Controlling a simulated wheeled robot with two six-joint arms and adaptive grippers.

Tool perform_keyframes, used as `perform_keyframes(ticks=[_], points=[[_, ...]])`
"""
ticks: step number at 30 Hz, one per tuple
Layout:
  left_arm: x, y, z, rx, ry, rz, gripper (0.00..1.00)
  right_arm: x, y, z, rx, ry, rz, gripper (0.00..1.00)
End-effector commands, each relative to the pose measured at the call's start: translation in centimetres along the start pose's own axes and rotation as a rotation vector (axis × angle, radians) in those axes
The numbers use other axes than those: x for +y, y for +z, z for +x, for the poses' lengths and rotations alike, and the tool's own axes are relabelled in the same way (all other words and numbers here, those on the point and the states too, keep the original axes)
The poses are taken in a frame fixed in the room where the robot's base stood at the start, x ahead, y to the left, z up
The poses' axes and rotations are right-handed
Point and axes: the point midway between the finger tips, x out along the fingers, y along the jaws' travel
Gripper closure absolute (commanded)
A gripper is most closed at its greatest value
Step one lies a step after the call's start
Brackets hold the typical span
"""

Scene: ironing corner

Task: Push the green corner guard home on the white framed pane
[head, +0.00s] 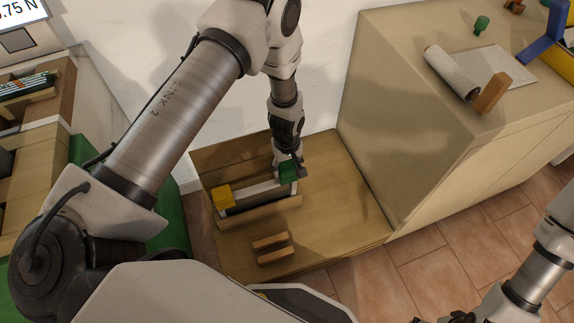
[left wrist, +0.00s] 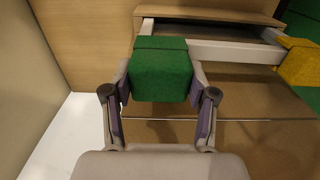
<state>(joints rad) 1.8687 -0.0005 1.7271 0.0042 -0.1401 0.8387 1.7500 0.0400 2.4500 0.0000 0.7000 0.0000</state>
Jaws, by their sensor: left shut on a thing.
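The white framed pane (head: 258,191) stands in a wooden holder (head: 262,214) on a low wooden surface. It also shows in the left wrist view (left wrist: 232,50). A yellow corner guard (head: 222,196) is on its left corner in the head view. My left gripper (head: 291,176) points down at the pane's right end. In the left wrist view, its fingers (left wrist: 163,102) are shut on the green corner guard (left wrist: 162,73), which is at the frame's corner. I cannot tell how deep the guard sits. My right gripper (head: 455,318) is only partly in view at the bottom edge.
A tall beige cabinet (head: 400,110) stands close on the right, with a roller (head: 451,72) and a small green piece (head: 481,24) on top. The low surface's right part is clear.

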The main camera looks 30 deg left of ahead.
Motion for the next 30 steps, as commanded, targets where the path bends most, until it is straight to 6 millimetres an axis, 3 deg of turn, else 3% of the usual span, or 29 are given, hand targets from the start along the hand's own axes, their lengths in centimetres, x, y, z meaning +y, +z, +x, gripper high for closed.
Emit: perform_keyframes(ticks=[30], points=[[0.0,0.0,3.2,0.000,0.000,0.000,0.66,0.0,0.0,1.9,0.000,0.000,0.000,0.00]])
